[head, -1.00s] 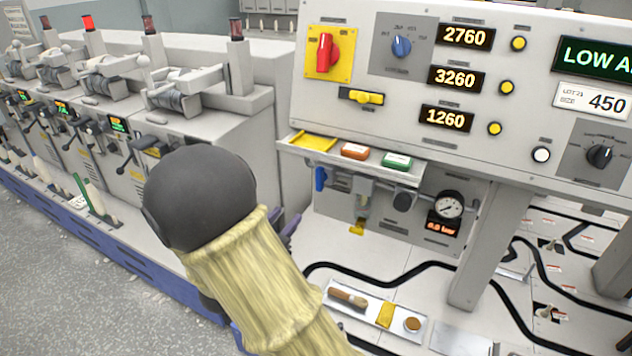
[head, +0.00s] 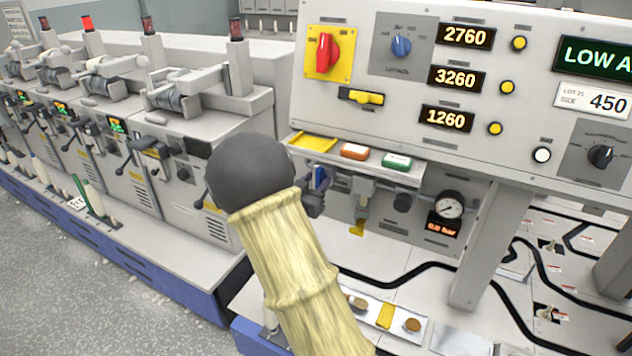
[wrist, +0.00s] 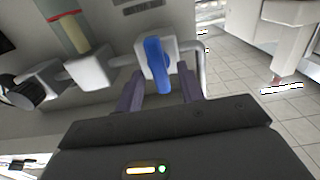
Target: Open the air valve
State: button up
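The air valve has a blue handle (head: 320,177), low under the left end of the console shelf. In the wrist view the blue handle (wrist: 157,64) sits on a pale valve body, long side roughly up and down the picture. My gripper (wrist: 160,78) is open, its two dark fingers apart on either side of the handle, with visible gaps. In the head view my gripper (head: 314,196) is at the valve, partly hidden behind my forearm, and covers part of the handle. I cannot tell how deep the fingers reach.
A round pressure gauge (head: 449,206) with a small orange display (head: 443,228) is right of the valve. The shelf (head: 407,174) above holds an orange block (head: 355,151) and a green block (head: 397,161). A tray of tools (head: 373,307) lies below.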

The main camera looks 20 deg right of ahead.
jog(key=shift+w+d, duration=0.2)
jog(key=shift+d, duration=0.1)
grip_shut()
